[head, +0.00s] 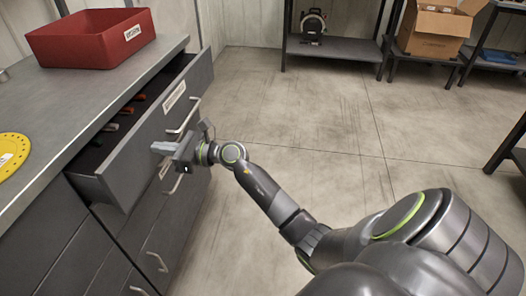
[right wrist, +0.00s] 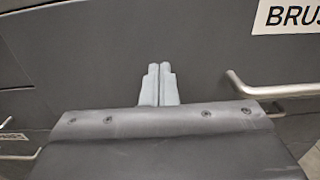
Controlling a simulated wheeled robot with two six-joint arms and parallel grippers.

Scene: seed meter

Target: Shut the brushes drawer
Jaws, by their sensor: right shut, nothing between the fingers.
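The brushes drawer (head: 150,135) is the open top drawer of the grey cabinet. It stands out from the front, and several brushes with dark and orange parts show inside. Its label, starting "BRUS", shows in the right wrist view (right wrist: 290,16), with the bar handle (right wrist: 262,88) below it. My right gripper (head: 158,148) is shut and empty, its fingers at the drawer's front panel, left of the handle. In the right wrist view the closed fingertips (right wrist: 159,68) point at the panel; I cannot tell whether they touch it. My left gripper is not in view.
A red labelled bin (head: 90,42) and a yellow disc (head: 10,152) sit on the grey worktop (head: 60,100). More shut drawers with bar handles lie below. Shelves with a cardboard box (head: 436,28) stand at the back. The floor between is clear.

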